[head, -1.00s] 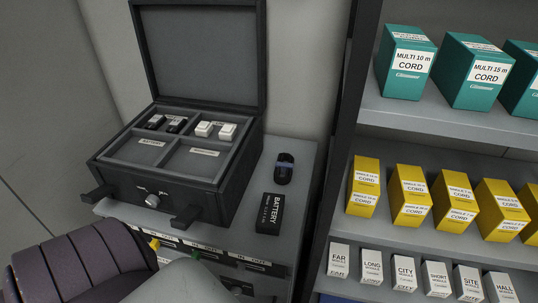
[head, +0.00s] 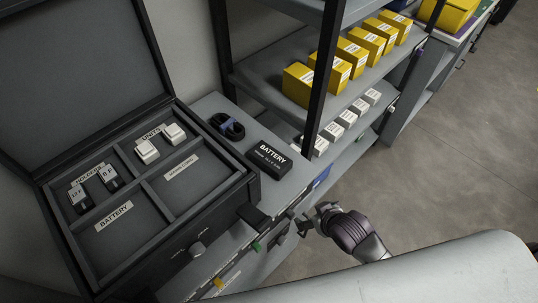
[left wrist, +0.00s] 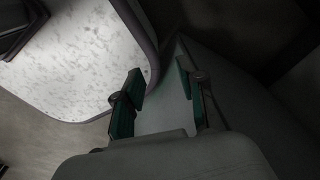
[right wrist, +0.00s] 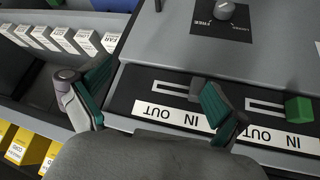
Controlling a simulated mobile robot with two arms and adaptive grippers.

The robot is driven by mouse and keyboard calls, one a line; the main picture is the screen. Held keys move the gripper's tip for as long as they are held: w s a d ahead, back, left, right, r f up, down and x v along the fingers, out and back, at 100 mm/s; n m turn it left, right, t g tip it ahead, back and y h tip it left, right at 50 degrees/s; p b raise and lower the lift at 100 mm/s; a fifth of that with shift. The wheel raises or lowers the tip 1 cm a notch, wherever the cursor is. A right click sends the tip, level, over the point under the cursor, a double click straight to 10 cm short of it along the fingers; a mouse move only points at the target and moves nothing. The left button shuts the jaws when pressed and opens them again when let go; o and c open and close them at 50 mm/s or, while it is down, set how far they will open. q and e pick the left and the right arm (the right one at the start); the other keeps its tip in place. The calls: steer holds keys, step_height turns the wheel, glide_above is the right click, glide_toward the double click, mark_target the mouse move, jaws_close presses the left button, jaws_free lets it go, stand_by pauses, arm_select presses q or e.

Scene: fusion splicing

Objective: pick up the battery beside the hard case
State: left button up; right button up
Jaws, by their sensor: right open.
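The battery (head: 268,158), a black block with a white BATTERY label, lies flat on the grey worktop (head: 292,183) just right of the hard case. The dark hard case (head: 246,192) stands with its lid open. Its compartment labelled BATTERY (head: 126,231) is empty. My right gripper (head: 312,220) is open and empty, beyond the worktop's front edge and apart from the battery.
A coiled black cord with a blue band (head: 227,126) lies behind the battery. Holders (head: 109,177) and white units (head: 147,150) sit in the case. A rack post (head: 325,70) and shelves with yellow boxes (head: 299,84) rise to the right. The floor (head: 420,140) there is clear.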

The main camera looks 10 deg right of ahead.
step_height(320, 180, up, 8)
steer(key=w+a+t, duration=0.1)
steer(key=a, duration=0.1)
steer(key=n+t+y+p, duration=0.1)
steer(key=n+t+y, duration=0.15)
steer(key=y, duration=0.25)
glide_toward(271, 157)
steer(key=shift+s+d+r+n, duration=0.25)
steer(key=shift+s+d, duration=0.65)
steer(key=shift+s, duration=0.3)
steer(key=shift+w+r, duration=0.15)
steer(key=shift+r, duration=0.2)
steer(key=x, duration=0.8)
steer(key=shift+a+r+p, duration=0.1)
steer(key=shift+a+p, duration=0.05)
steer(key=shift+p, duration=0.25)
steer(key=shift+y, duration=0.3)
steer(key=shift+p+x, duration=0.5)
steer(key=shift+x, duration=2.35)
arm_select(q)
steer(key=r, duration=0.3)
steer(key=shift+w+r, duration=0.15)
steer(key=shift+w, duration=0.05)
arm_select(e)
steer(key=c, duration=1.7)
